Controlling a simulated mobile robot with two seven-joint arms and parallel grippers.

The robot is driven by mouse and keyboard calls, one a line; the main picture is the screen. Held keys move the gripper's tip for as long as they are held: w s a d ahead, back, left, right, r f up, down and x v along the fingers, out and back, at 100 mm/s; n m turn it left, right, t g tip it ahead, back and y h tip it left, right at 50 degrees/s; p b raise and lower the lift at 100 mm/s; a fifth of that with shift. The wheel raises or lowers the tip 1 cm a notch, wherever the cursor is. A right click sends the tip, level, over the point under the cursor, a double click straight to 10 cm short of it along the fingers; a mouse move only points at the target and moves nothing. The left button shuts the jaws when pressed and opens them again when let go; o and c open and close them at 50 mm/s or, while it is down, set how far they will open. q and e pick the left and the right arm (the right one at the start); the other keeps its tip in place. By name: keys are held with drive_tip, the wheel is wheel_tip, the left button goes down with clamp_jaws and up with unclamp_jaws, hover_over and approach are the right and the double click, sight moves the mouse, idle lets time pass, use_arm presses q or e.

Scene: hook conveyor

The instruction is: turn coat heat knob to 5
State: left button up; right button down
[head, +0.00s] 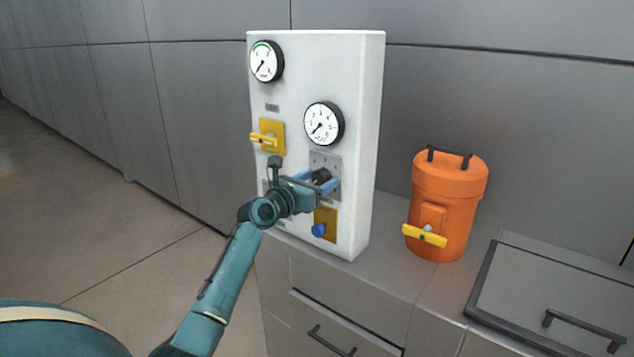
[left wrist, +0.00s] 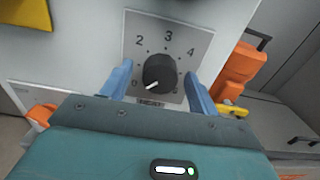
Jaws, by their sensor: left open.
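The heat knob (left wrist: 159,73) is a round black knob on a grey dial plate (left wrist: 143,30) with the numbers 2, 3 and 4 readable around it. Its white pointer mark faces the lower left, near the low end of the scale. The knob also shows in the head view (head: 321,175), on the front of a white panel (head: 367,150). My left gripper (head: 318,181) is open at the dial. In the left wrist view its blue fingers (left wrist: 158,70) stand on either side of the knob, with visible gaps. The lower dial is partly hidden. My right gripper is not in view.
Two round gauges (head: 266,62) (head: 324,124) sit above the knob. A yellow valve handle (head: 264,138) is at upper left, and a blue knob (head: 319,230) is below. An orange canister (head: 450,185) with a yellow handle stands right of the panel on the grey counter (head: 394,265).

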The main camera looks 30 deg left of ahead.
use_arm(q)
drive_tip(key=c, duration=1)
drive_tip(key=shift+o, duration=0.2)
